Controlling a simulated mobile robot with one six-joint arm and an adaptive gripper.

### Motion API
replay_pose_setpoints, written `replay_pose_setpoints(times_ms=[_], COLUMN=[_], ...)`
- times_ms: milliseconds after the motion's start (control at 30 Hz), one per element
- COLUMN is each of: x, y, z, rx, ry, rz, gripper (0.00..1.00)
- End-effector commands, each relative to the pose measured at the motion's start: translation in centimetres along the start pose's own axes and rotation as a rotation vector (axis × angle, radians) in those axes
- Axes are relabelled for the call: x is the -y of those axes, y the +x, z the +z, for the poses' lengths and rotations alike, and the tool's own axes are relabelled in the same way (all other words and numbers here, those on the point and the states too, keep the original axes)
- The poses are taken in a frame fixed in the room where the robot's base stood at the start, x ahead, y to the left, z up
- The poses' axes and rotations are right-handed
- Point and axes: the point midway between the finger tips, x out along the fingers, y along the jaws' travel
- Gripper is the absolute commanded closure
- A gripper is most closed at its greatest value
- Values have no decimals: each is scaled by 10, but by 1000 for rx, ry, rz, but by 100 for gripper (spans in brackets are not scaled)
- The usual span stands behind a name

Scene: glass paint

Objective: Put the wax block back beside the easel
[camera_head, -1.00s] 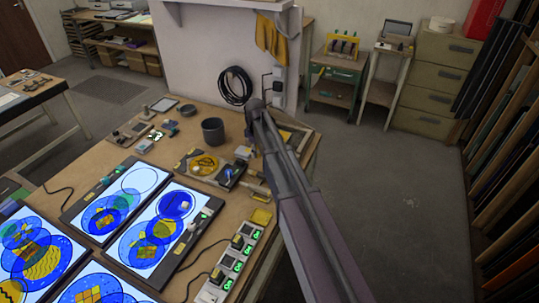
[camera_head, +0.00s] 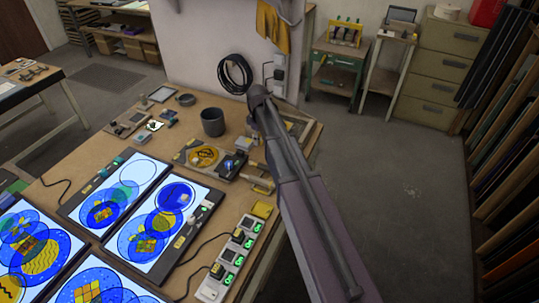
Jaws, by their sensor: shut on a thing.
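My arm (camera_head: 310,200) reaches from the lower right up to a dark joint at the far right end of the workbench (camera_head: 100,160). My gripper is not visible; whatever lies behind the arm is hidden. I cannot pick out the wax block with certainty.
A dark cup (camera_head: 213,121), a tray with a yellow disc (camera_head: 204,156) and a small dark device (camera_head: 232,165) crowd the bench's far right. A power strip (camera_head: 231,256) with cables runs along its right side. The floor (camera_head: 405,220) to the right is clear.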

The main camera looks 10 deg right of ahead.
Motion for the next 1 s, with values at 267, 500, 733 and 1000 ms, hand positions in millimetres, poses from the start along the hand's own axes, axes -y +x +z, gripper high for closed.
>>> replay_pose_setpoints(times_ms=[267,500,733,1000], x=[23,43,48,47], y=[36,60,65,64], z=[62,110,125,124], rx=[0,0,0,0], ry=[7,11,10,10], rz=[-3,-6,-7,-7], gripper=[91,91,91,91])
